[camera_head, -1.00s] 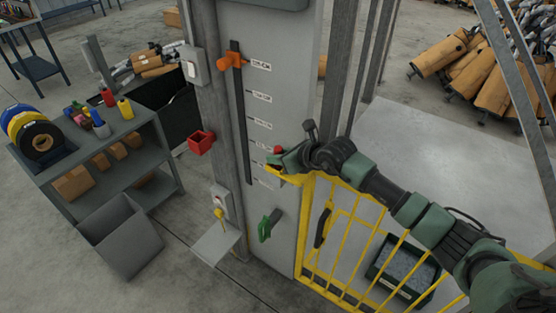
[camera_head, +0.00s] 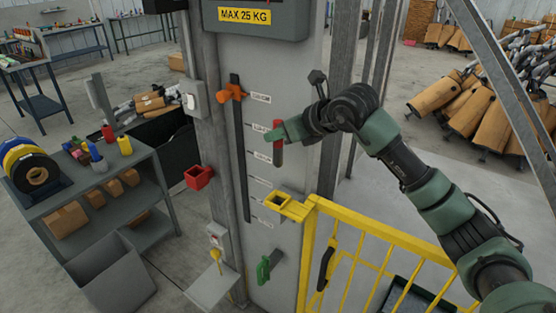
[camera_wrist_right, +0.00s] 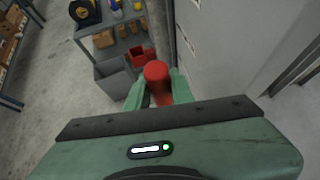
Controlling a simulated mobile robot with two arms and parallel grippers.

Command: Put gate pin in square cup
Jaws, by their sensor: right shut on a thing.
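The gate pin (camera_head: 278,156) is red and hangs upright in my right gripper (camera_head: 276,138), in front of the tall grey panel. It is clear above the yellow square socket (camera_head: 278,201) at the gate's top corner. In the right wrist view, the pin's round red top (camera_wrist_right: 157,72) shows between the green fingers of my right gripper (camera_wrist_right: 157,90), which are shut on it. The red square cup (camera_head: 198,177) is fixed to the grey post, left of and lower than the pin; it also shows in the wrist view (camera_wrist_right: 139,57), partly behind the pin. My left gripper is not in view.
The yellow gate (camera_head: 355,250) stands below my right arm. An orange knob (camera_head: 232,92) on a slotted scale and a green handle (camera_head: 264,270) stick out from the panel. A grey shelf (camera_head: 75,195) with spools and boxes stands left of the red cup.

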